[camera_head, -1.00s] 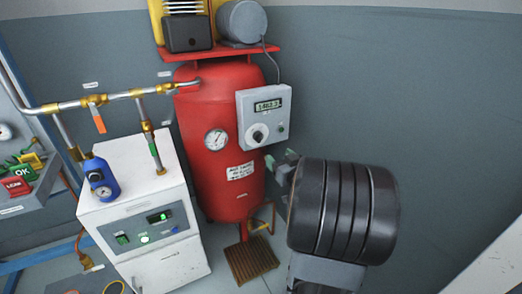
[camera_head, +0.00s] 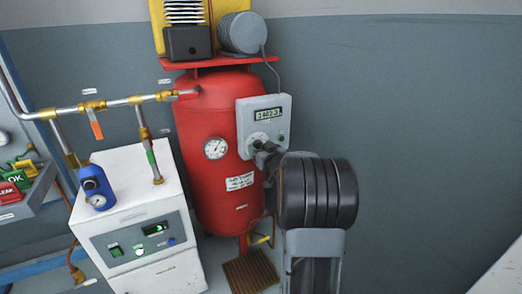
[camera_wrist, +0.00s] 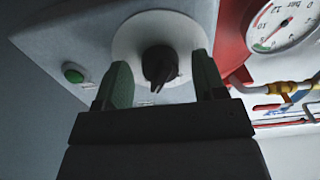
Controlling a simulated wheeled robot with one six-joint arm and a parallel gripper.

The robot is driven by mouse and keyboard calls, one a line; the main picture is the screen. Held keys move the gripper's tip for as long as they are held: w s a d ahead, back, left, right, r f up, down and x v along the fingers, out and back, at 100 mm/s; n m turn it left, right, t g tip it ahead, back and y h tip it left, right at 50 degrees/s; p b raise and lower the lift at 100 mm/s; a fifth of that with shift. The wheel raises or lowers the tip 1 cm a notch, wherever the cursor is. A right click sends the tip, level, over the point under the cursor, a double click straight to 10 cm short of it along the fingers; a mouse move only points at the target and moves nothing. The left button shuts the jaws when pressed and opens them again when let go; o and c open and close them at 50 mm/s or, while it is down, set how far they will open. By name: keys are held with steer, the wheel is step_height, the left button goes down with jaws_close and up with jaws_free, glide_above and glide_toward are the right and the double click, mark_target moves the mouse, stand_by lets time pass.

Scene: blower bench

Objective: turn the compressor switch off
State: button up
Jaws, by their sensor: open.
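The compressor control box (camera_head: 265,112) is a light grey panel on the front right of the red tank (camera_head: 205,125), with a small digital display. Its switch is a black rotary knob (camera_wrist: 159,66) on a pale round plate (camera_wrist: 190,32). In the wrist view, my gripper (camera_wrist: 161,85) is open, with one green-padded finger on each side of the knob. I cannot tell whether either finger touches it. In the head view, my gripper (camera_head: 263,150) is in front of the box's lower part and partly hides the knob. A green button (camera_wrist: 74,72) sits beside the knob.
A pressure gauge (camera_head: 215,148) is on the tank. A white dryer cabinet (camera_head: 130,200) with a blue filter (camera_head: 95,185) stands at left. A pipe with an orange-handled valve (camera_head: 96,128) runs above. The wall side at right is clear.

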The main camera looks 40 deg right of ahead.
steer(key=shift+c, duration=0.2)
steer(key=c, duration=0.9)
steer(key=shift+f+n+b, duration=0.15)
steer(key=shift+n+b, duration=0.8)
steer(key=shift+n, duration=0.15)
steer(key=n+b, duration=0.2)
steer(key=n, duration=0.1)
steer(key=shift+d+n, duration=0.1)
steer(key=shift+n, duration=0.2)
steer(key=n+b, duration=0.2)
steer(key=n, duration=0.1)
steer(key=shift+b, duration=0.3)
steer(key=shift+n+b, duration=0.75)
steer(key=shift+n, duration=0.65)
steer(key=shift+r+n, duration=0.2)
steer(key=shift+n, duration=0.1)
